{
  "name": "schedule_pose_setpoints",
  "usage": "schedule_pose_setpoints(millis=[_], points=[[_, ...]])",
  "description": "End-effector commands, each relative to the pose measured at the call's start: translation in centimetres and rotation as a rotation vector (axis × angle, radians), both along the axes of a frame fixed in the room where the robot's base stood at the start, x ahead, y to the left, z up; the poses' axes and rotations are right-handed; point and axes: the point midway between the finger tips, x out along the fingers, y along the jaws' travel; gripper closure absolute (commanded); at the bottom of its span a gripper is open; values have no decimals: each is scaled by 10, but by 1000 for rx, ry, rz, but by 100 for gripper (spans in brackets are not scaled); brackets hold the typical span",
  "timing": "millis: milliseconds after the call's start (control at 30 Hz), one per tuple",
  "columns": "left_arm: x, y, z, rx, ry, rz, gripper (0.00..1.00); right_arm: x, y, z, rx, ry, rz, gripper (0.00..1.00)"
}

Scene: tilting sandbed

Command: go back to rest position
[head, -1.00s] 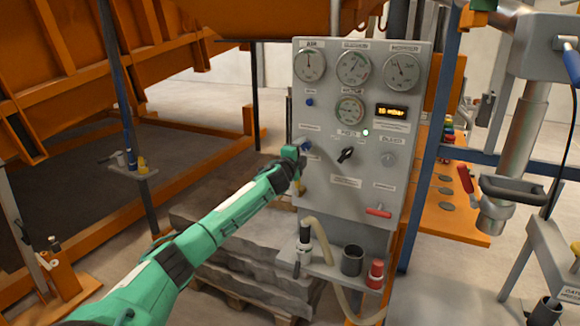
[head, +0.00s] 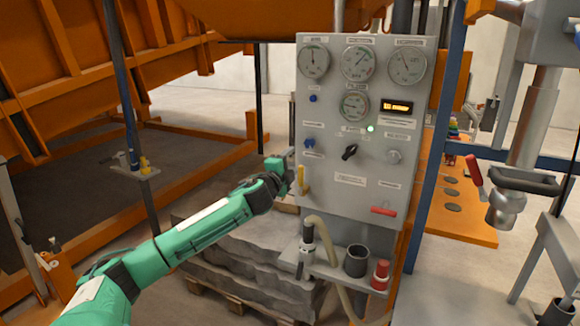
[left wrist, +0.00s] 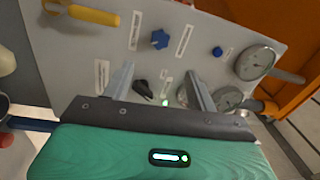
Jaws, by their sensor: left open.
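My left arm is green and reaches in from the lower left in the head view. Its gripper (head: 289,161) is at the left edge of the grey control panel (head: 345,205), close to a blue knob (head: 309,143) and a yellow lever (head: 301,180). In the left wrist view the two fingers (left wrist: 160,88) stand wide apart with nothing between them. The panel fills the space beyond them, with the blue knob (left wrist: 160,39) and the yellow lever (left wrist: 82,13) clear of the fingers. My right gripper is not in view.
The panel carries several gauges (head: 361,63), a black switch (head: 349,152) and a red handle (head: 383,211). Below it a shelf holds a hose nozzle (head: 307,238), a dark cup (head: 355,260) and a red item (head: 380,275). Stacked slabs (head: 235,262) lie under my arm.

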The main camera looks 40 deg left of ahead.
Motion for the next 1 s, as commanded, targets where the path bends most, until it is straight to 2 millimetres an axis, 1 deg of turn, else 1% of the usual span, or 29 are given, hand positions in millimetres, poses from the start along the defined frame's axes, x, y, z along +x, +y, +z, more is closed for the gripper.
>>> schedule_pose_setpoints(millis=[467,567,633,667,767,800,867,900,967,1000], points=[[0,0,0,0,0,0,41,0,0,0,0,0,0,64],[1,1,-9,-11,11,2,41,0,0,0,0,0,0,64],[3,3,-30,-39,33,6,41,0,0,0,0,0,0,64],[4,5,-44,-55,47,9,41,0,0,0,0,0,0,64],[6,10,-106,-137,113,27,41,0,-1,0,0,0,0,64],[5,11,-136,-177,143,37,41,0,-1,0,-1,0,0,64],[1,12,-183,-235,192,52,41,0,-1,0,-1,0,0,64],[-4,11,-213,-274,223,63,41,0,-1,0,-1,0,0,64],[-13,10,-259,-330,270,81,41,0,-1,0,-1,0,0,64],[-20,8,-289,-366,301,92,41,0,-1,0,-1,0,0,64]])
